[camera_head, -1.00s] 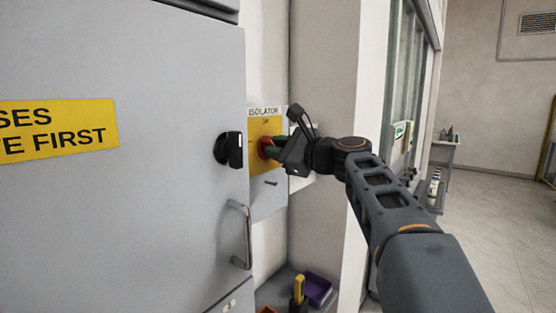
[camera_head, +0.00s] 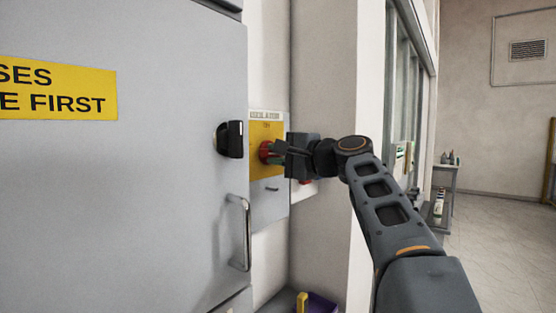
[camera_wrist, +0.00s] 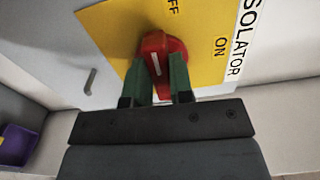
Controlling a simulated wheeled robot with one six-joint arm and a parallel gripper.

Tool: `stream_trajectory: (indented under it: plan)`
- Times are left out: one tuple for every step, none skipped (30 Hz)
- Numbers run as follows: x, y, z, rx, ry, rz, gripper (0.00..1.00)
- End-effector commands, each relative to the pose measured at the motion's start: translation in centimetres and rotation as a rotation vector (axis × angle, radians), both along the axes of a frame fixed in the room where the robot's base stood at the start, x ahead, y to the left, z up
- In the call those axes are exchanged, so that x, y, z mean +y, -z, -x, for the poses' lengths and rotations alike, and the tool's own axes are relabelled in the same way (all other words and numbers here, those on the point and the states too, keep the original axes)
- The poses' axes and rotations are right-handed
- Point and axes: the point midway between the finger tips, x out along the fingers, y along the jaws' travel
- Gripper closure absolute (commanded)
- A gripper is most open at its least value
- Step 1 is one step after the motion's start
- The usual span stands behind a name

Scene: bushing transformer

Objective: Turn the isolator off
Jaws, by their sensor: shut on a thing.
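The isolator is a yellow panel (camera_head: 267,165) on a grey box on the wall, with a red rotary knob (camera_head: 264,152) at its middle. In the wrist view the red knob (camera_wrist: 160,52) bears a white line running roughly up and down. The words OFF and ON are printed on the yellow plate (camera_wrist: 198,50), OFF above the knob and ON to its right. I cannot tell which word the line marks. My gripper (camera_wrist: 162,78) is shut on the red knob, one green finger on each side. It also shows in the head view (camera_head: 277,150), partly covering the knob.
A grey cabinet door (camera_head: 130,190) with a black knob (camera_head: 231,139) and a metal handle (camera_head: 243,234) stands close to the left. A purple bin (camera_head: 318,303) is below. A wall corner (camera_head: 325,120) is to the right.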

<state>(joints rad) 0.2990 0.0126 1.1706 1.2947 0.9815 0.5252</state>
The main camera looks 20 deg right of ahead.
Motion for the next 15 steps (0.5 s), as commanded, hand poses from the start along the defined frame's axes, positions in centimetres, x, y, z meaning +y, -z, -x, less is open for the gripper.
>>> stream_trajectory:
  plan:
    - [0.03, 0.16, 0.0, -0.009, -0.001, 0.014, 1.0]
    - [0.03, 0.16, -0.01, -0.013, -0.001, 0.02, 1.0]
    - [0.03, 0.16, -0.01, -0.02, -0.001, 0.029, 1.0]
    - [0.03, 0.16, -0.01, -0.024, -0.001, 0.035, 1.0]
    - [0.02, 0.16, -0.01, -0.027, -0.001, 0.039, 1.0]
    - [0.02, 0.16, -0.02, -0.031, -0.001, 0.044, 1.0]
    - [0.02, 0.15, -0.02, -0.033, -0.001, 0.047, 1.0]
    - [0.02, 0.14, -0.02, -0.035, -0.001, 0.05, 1.0]
    - [0.02, 0.13, -0.02, -0.037, -0.001, 0.052, 1.0]
    - [0.02, 0.13, -0.02, -0.038, -0.001, 0.054, 1.0]
    - [0.02, 0.12, -0.02, -0.039, -0.001, 0.056, 1.0]
    - [0.02, 0.11, -0.02, -0.04, -0.001, 0.056, 1.0]
    - [0.02, 0.11, -0.02, -0.04, -0.001, 0.058, 1.0]
    - [0.02, 0.11, -0.02, -0.04, -0.001, 0.059, 1.0]
    - [0.03, 0.1, -0.02, -0.04, -0.001, 0.059, 1.0]
